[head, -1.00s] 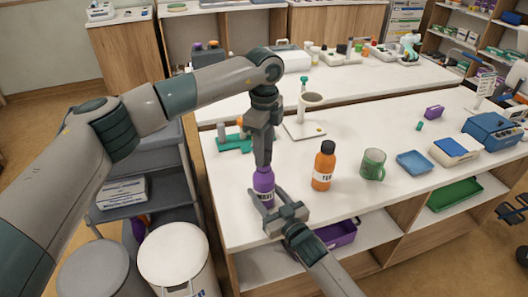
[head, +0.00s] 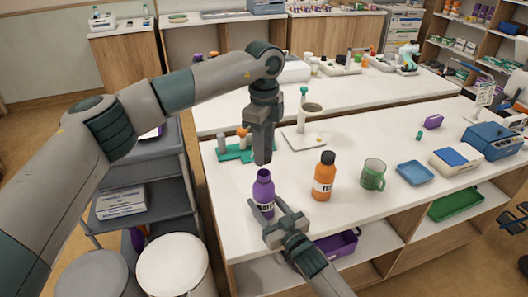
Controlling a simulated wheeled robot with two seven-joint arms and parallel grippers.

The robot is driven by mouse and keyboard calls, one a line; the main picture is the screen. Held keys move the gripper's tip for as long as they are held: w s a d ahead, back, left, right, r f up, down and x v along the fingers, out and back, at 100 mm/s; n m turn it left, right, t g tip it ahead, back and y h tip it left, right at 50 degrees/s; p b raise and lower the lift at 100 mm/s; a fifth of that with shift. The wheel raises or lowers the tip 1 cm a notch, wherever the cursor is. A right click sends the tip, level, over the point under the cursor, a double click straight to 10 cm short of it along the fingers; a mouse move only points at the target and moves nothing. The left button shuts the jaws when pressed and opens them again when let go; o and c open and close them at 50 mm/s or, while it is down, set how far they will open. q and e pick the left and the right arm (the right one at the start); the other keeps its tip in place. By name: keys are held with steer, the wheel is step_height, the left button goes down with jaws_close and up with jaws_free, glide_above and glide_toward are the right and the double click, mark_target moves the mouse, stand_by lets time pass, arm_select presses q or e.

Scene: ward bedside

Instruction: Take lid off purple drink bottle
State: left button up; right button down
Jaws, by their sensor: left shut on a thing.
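The purple drink bottle (head: 263,193) stands upright near the front left of the white counter, with a white label. Its narrow neck and top show below my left gripper (head: 263,160), with no lid visible on it. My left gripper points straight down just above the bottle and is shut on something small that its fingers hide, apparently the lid. My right gripper (head: 270,215) comes from the front, low on the bottle, with its fingers on either side of the body; it appears closed on it.
An orange bottle (head: 324,176) with a black cap and a green mug (head: 373,174) stand to the right. A blue tray (head: 414,173) lies beyond. Behind are a teal rack (head: 234,154) and a white stand (head: 304,138). The counter's front edge is close.

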steer(key=c, duration=0.7)
jaws_free()
steer(key=shift+c, duration=0.2)
arm_select(q)
step_height(320, 180, down, 2)
steer(key=shift+f+b, duration=0.1)
steer(key=shift+b, duration=0.95)
arm_select(e)
steer(key=v, duration=1.2)
